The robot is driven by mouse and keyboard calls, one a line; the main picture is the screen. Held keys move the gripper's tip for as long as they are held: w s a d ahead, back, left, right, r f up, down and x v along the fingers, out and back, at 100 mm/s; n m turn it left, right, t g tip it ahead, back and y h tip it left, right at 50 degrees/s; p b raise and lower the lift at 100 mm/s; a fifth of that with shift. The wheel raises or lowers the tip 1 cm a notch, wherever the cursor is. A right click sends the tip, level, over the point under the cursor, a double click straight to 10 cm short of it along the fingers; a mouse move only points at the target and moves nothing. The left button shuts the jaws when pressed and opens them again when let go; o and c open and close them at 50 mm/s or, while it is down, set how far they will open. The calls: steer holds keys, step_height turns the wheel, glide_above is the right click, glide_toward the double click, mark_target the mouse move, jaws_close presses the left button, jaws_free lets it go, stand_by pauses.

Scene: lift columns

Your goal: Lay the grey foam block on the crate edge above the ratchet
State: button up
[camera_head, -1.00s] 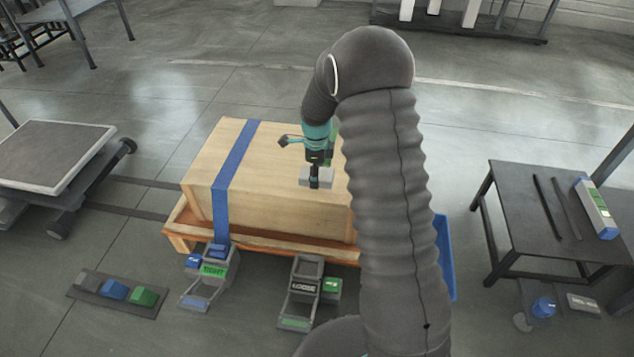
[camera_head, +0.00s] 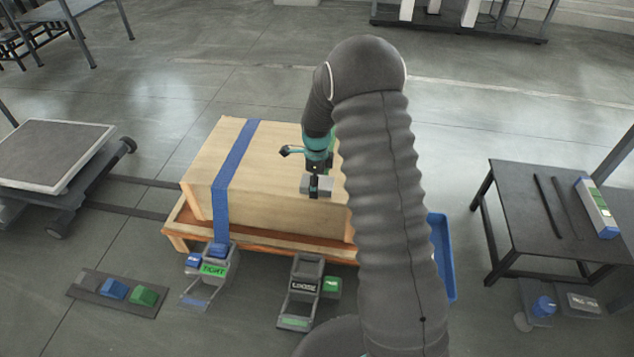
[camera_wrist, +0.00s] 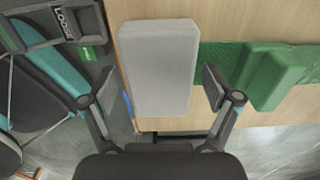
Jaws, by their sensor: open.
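The grey foam block (camera_head: 318,188) is at the front top edge of the wooden crate (camera_head: 280,214), beside the green strap. In the wrist view the block (camera_wrist: 160,62) lies along the crate's edge, with one long side close to it. My gripper (camera_wrist: 156,84) is open, one finger on each side of the block, with visible gaps. The ratchet labelled LOOSE (camera_head: 303,288) is on the floor in front of the crate, below the block; part of it also shows in the wrist view (camera_wrist: 68,25). Whether the block rests fully flat is hard to tell.
A blue strap (camera_head: 235,165) crosses the crate's left part to a ratchet labelled TIGHT (camera_head: 212,270). In the wrist view a green block (camera_wrist: 272,75) sits on the green strap (camera_wrist: 225,62). A floor tray (camera_head: 88,284) holds blue and green blocks. A dark table (camera_head: 515,215) stands right.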

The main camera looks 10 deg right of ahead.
steer(key=s+r+n+t, duration=0.1)
steer(key=s+r+n, duration=0.15)
steer(key=r, duration=0.75)
steer(key=s+r+n, duration=0.2)
steer(key=s+r, duration=0.1)
steer(key=r, duration=0.8)
steer(key=s+r+n+t, duration=0.2)
steer(key=s+r+n, duration=0.4)
steer(key=s+r, duration=0.25)
steer(key=s+r+n+t, duration=0.2)
steer(key=s+n, duration=1)
steer(key=s, duration=0.8)
steer(key=shift+s+r+t, duration=0.15)
steer(key=shift+s+t, duration=0.1)
steer(key=shift+t, duration=0.05)
